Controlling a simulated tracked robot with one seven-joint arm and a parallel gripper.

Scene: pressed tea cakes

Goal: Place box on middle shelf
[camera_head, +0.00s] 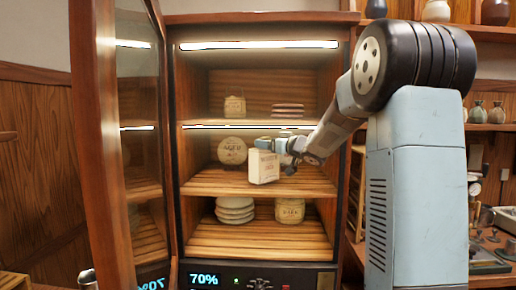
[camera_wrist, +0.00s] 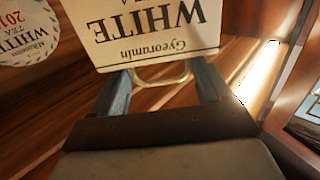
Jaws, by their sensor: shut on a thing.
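The white tea box (camera_head: 263,166) is upright inside the open cabinet, above the front part of the middle wooden slatted shelf (camera_head: 213,182). I cannot tell if its base touches the slats. My gripper (camera_head: 280,146) is shut on the upper part of the box, reaching in from the right. A round pale tea cake (camera_head: 232,151) stands at the back left of the middle shelf; a round label (camera_wrist: 25,30) also shows in the wrist view.
The glass door (camera_head: 125,130) stands open on the left. The top shelf holds a small package (camera_head: 235,106) and stacked reddish discs (camera_head: 287,110). The bottom shelf holds stacked pale cakes (camera_head: 235,210) and a labelled package (camera_head: 290,210). The middle shelf's front left is clear.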

